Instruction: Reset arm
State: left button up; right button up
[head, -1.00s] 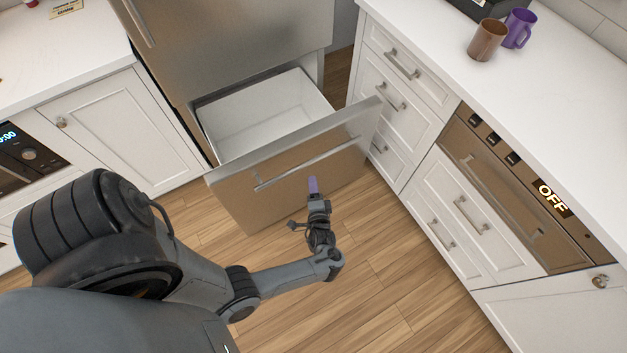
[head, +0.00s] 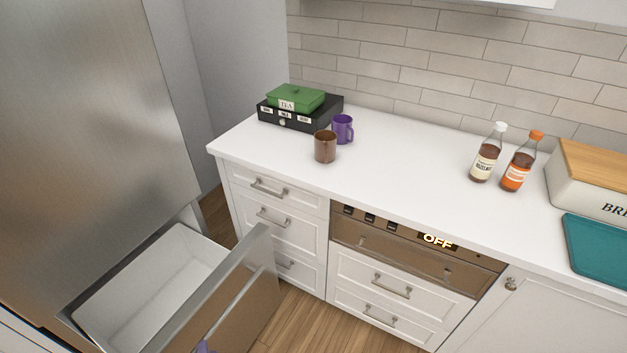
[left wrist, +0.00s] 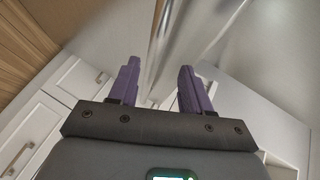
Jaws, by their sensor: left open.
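My left gripper (left wrist: 159,66) is open in the left wrist view, its two purple fingers apart with nothing visibly held. A shiny metal bar (left wrist: 158,42) shows beyond and between the fingertips; I cannot tell how near it is. In the head view only a purple fingertip (head: 205,347) of this gripper shows at the bottom edge, in front of the open freezer drawer's front (head: 235,310). The rest of my left arm is out of that frame. My right gripper is in neither view.
The pulled-out drawer (head: 150,285) is empty and juts into the floor space. The counter (head: 400,185) holds a brown mug (head: 325,147), a purple mug (head: 343,129), a tea box (head: 296,99), two bottles (head: 486,155), a bread box (head: 590,185) and a teal board (head: 600,250).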

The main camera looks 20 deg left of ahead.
pick_arm(q)
jog(key=w+d+r+n+h, duration=0.1)
jog(key=w+d+r+h, duration=0.2)
jog(key=d+r+h, duration=0.8)
jog(key=s+d+r+g, duration=0.4)
jog(key=s+d+r, duration=0.3)
jog(key=s+d, duration=0.15)
notch_tip(320, 180, up, 38)
jog(key=n+p, duration=0.2)
jog(key=p, duration=3.7)
notch_tip(320, 180, down, 75)
jog(key=b, duration=7.5)
jog(key=shift+d+f+g+h+b, duration=0.15)
jog(key=shift+d+g+h+b, duration=0.15)
jog(key=shift+d+g+b, duration=0.1)
